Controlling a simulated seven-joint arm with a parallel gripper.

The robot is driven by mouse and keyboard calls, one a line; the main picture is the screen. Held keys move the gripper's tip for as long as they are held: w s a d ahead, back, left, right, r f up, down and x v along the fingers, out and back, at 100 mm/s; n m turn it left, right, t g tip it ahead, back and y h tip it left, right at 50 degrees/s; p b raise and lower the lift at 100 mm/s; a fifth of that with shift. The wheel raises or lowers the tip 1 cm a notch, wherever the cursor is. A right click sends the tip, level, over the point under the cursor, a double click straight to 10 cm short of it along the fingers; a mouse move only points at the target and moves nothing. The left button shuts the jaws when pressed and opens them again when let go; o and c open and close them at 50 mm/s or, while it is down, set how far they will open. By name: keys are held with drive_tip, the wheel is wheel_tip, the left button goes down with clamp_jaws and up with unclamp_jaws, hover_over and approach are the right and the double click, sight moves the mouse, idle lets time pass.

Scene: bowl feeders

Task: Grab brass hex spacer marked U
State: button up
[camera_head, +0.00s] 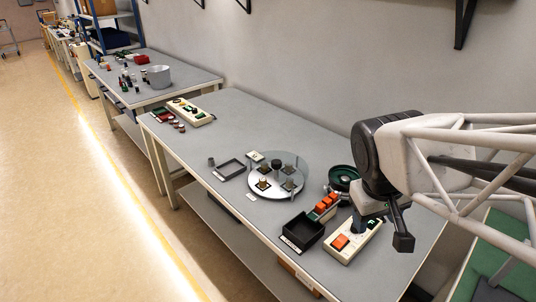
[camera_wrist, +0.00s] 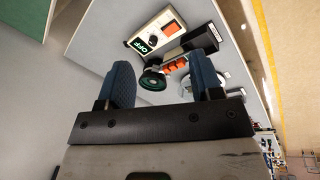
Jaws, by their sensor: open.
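I cannot make out a brass hex spacer marked U for certain in either view. In the head view, a round pale turntable (camera_head: 262,191) on the bench carries several small dark and tan fixtures or parts, with no readable letters. A dark green ring-shaped bowl (camera_head: 343,174) is beside it, and shows in the wrist view (camera_wrist: 152,80); its contents are not clear. My gripper (camera_head: 361,221) is over the right end of the bench, near the switch box. In the wrist view my gripper (camera_wrist: 163,72) has its two blue fingers wide apart with nothing between them.
A dark shallow tray (camera_head: 229,169) lies left of the turntable. The bench's back strip is clear.

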drive_tip(key=w+a+f+n+h, duration=0.1)
drive_tip(key=w+f+n+h, duration=0.15)
drive_tip(key=w, duration=0.35)
drive_tip(key=w+a+f+n+h, duration=0.1)
drive_tip(key=w+a+n, duration=0.1)
drive_tip(key=w+n, duration=0.3)
drive_tip(key=n+t+h, duration=0.4)
drive_tip(key=n+t, duration=0.4)
drive_tip(key=n, duration=0.9)
approach(261, 180)
drive_tip(key=shift+w+d+f, duration=0.3)
drive_tip(key=shift+w+f, duration=0.1)
drive_tip(key=shift+w, duration=0.2)
drive_tip(key=shift+x, duration=1.3)
drive_tip(key=shift+d, duration=0.1)
drive_tip(key=shift+x, duration=2.55)
drive_tip(key=shift+s+d, duration=0.1)
drive_tip(key=shift+d, duration=0.05)
